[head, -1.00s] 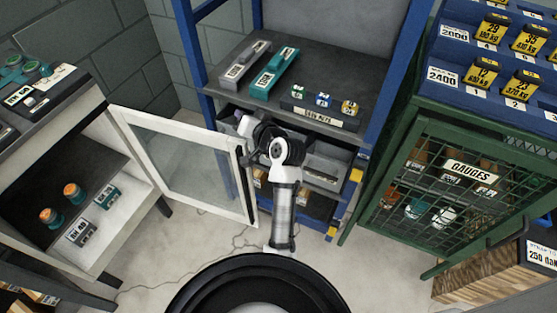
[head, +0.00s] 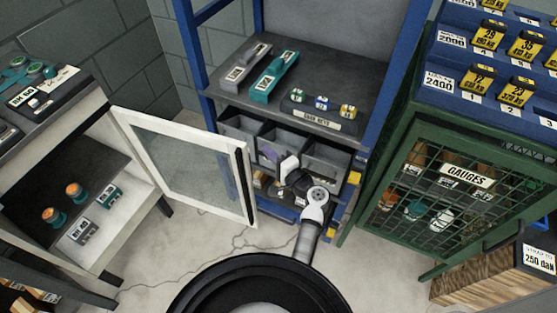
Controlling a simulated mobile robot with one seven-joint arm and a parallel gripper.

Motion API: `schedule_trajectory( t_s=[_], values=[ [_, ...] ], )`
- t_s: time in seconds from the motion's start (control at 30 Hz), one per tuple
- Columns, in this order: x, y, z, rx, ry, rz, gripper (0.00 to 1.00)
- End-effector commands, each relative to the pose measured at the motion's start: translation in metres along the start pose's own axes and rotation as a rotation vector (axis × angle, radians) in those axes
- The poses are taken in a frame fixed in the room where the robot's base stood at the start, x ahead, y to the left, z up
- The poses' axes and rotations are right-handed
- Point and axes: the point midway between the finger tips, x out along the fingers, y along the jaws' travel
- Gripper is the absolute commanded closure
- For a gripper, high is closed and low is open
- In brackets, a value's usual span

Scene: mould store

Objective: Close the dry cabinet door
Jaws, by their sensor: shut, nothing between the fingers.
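The dry cabinet (head: 118,257) is at the left with its interior showing. Its white-framed glass door (head: 190,172) stands wide open, hinged at the cabinet's right front corner and reaching right toward the blue rack. A dark upright handle strip (head: 243,180) runs along the door's free edge. My gripper (head: 268,157) is to the right of that edge, apart from it, in front of the grey bins. It is small and partly hidden by the arm's wrist. Its fingers are shut with nothing seen between them.
The blue rack (head: 378,95) with grey bins (head: 326,153) stands behind my arm. A green mesh gauge cabinet (head: 452,195) is at the right. Inside the dry cabinet are orange-topped items (head: 74,190) and labelled blocks (head: 80,230). Bare floor (head: 205,237) lies below the door.

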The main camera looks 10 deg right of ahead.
Motion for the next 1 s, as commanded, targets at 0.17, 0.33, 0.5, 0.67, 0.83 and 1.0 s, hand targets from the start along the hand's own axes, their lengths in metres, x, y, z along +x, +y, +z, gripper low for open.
schedule_trajectory(
  t_s=[0.17, 0.33, 0.5, 0.67, 0.83, 1.0],
  values=[
    [0.03, -0.002, 0.006, 0.002, -0.002, 0.003, 1.0],
    [0.02, -0.002, 0.028, 0.001, 0.0, 0.003, 1.0],
    [0.017, -0.001, 0.037, -0.002, 0.0, 0.001, 1.0],
    [0.017, 0.0, 0.038, -0.003, 0.0, 0.0, 1.0],
    [0.017, 0.0, 0.038, -0.002, 0.0, 0.001, 1.0],
    [0.016, 0.0, 0.038, -0.002, 0.004, 0.001, 1.0]
  ],
)
